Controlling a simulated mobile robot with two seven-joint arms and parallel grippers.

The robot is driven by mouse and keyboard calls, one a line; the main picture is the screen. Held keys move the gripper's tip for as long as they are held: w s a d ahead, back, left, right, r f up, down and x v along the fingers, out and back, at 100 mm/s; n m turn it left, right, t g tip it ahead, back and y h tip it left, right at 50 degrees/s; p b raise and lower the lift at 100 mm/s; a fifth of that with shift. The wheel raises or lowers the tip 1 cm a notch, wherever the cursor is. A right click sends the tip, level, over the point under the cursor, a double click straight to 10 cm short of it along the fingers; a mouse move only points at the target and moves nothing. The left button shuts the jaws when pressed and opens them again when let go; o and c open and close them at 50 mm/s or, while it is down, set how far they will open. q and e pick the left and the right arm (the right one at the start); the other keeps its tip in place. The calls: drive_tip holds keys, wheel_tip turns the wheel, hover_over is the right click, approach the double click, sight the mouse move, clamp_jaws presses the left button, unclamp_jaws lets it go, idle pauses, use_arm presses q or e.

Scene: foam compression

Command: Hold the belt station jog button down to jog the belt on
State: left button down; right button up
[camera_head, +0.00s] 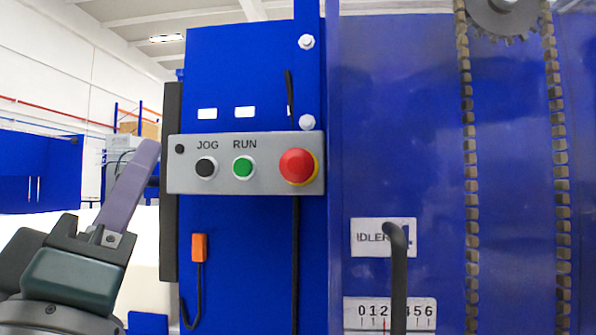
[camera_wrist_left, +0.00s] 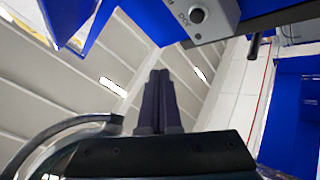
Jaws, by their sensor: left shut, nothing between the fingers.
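The grey control box (camera_head: 222,185) is on the blue machine panel in the head view. It carries the black jog button (camera_head: 206,167) under the label JOG, the green RUN button (camera_head: 243,167) and a red stop knob (camera_head: 297,165). My left gripper (camera_head: 148,150) is shut and empty, left of the box, its fingers pointing up and apart from the button. In the left wrist view the shut fingers (camera_wrist_left: 160,78) point up, and the box (camera_wrist_left: 218,18) with the jog button (camera_wrist_left: 197,15) is above and right of them. My right gripper is not in view.
A black lever (camera_head: 398,280) stands before the IDLER label (camera_head: 370,237) and a number scale (camera_head: 360,312). A chain (camera_head: 469,180) hangs at the right. An orange piece (camera_head: 199,247) with a dark cable hangs below the box. The space directly around my left fingers looks clear.

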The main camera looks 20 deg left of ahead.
sight(205, 168)
use_arm(q)
drive_tip(key=shift+w+a+b, duration=0.35)
drive_tip(key=shift+w+b, duration=0.05)
drive_tip(key=shift+w, duration=1)
drive_tip(key=shift+w+a+b, duration=0.3)
drive_tip(key=shift+w+b, duration=0.15)
drive_tip(key=shift+w, duration=0.95)
drive_tip(key=shift+w+a+b, duration=0.35)
drive_tip(key=shift+w+b, duration=0.05)
drive_tip(key=shift+w, duration=1)
drive_tip(key=shift+w, duration=0.1)
drive_tip(key=shift+w+a, duration=0.1)
drive_tip(key=shift+w, duration=0.25)
